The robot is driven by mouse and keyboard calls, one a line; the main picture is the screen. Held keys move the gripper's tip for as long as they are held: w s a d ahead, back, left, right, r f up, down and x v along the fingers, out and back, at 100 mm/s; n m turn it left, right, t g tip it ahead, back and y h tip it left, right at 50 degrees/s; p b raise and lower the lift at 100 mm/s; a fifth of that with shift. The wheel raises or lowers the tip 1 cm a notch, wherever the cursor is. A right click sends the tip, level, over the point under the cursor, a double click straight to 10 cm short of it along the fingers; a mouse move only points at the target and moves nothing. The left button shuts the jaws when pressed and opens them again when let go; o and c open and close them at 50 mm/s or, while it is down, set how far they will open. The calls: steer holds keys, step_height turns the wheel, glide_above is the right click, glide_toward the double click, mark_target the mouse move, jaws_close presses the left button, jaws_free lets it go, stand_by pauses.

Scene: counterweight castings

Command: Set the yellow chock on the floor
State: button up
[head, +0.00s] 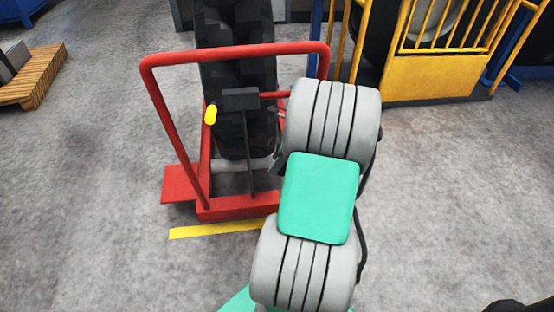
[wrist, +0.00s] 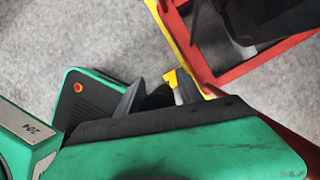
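My gripper (wrist: 162,82) shows in the wrist view with two dark fingers standing apart. A small bright yellow piece (wrist: 171,78) shows by the right finger; it may be the yellow chock, and I cannot tell whether it is held or lies beyond the fingers. In the head view my grey and green arm hides most of the gripper, which is beside the right side of a red frame (head: 235,50).
A yellow strip (head: 215,230) lies on the grey floor along the red frame's front. A large dark casting (head: 235,75) stands within the frame. A yellow barred cage (head: 440,75) stands at the back right, a wooden pallet (head: 38,75) at the left. Floor at the left front is clear.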

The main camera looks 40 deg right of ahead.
steer(key=shift+o, duration=0.3)
steer(key=p+v, duration=0.4)
steer(key=v, duration=0.8)
steer(key=w+a+r+n+g+h, duration=0.15)
steer(key=w+a+n, duration=0.25)
steer(key=a+n, duration=0.9)
steer(key=s+a+n+h, duration=0.1)
steer(key=s+a+n, duration=0.2)
steer(key=a+n, duration=0.55)
steer(key=s+a+n, duration=0.4)
steer(key=a+n, duration=0.3)
steer(key=a, duration=0.2)
step_height(320, 180, up, 18)
steer(key=t+p, duration=0.1)
steer(key=p, duration=1.5)
steer(key=shift+w+a+n, duration=0.25)
steer(key=shift+w+n, duration=0.1)
steer(key=shift+w, duration=0.1)
